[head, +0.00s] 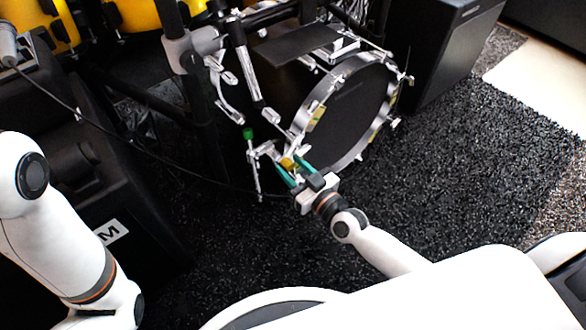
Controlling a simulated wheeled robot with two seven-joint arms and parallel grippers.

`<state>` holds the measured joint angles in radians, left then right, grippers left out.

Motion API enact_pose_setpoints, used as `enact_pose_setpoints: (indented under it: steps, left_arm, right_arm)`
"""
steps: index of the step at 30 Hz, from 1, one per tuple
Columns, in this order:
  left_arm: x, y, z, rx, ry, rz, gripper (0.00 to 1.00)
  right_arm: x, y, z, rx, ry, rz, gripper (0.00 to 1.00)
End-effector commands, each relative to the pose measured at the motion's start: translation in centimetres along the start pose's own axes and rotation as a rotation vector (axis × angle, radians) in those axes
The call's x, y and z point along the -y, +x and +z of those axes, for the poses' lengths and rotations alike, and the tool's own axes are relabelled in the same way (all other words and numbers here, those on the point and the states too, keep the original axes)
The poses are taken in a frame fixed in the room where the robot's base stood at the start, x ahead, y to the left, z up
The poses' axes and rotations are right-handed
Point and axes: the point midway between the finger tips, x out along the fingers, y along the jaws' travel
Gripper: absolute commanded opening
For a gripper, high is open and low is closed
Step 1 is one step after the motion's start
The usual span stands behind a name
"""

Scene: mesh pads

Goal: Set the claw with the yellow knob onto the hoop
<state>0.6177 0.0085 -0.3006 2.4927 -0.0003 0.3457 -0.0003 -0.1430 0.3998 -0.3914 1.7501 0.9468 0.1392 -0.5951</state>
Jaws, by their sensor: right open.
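The claw with the yellow knob (287,163) is at the lower left of the bass drum in the head view, near the hoop's lower edge. The hoop (321,94) is the silver ring around the dark drum head. My right gripper (291,170) has its two teal fingers apart, one on each side of the yellow knob. I cannot tell whether the fingers touch it. The claw's metal part is small and partly hidden by the fingers, so its seating on the hoop is unclear. My left arm (70,235) shows at the left, but its gripper is out of view.
A stand part with a green knob (248,133) is just left of the claw. Metal stands and a cable run at the left. A black speaker (445,50) stands right of the drum. The dark carpet (470,165) at the right is clear.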

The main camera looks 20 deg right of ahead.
Motion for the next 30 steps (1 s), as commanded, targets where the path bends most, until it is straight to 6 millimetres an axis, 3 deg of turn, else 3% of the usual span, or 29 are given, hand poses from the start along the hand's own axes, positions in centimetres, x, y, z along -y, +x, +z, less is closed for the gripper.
enact_pose_setpoints:
  steps: [4,12,24,30]
  left_arm:
    - [0.0,0.1,0.0,0.000,0.000,0.000,0.36]
    - [0.0,0.1,0.0,0.000,-0.001,0.000,0.36]
    - [-0.2,0.5,-0.3,0.003,-0.002,0.006,0.36]
    - [-0.6,-0.9,-1.8,-0.067,-0.008,0.026,0.36]
  right_arm:
    - [0.0,0.0,0.0,0.000,0.000,0.000,0.43]
    - [0.0,0.0,0.0,0.000,0.000,0.000,0.00]
    - [-0.3,-0.1,0.5,-0.002,0.077,0.001,0.00]
    - [-0.8,-0.1,1.3,-0.002,0.218,0.002,0.00]
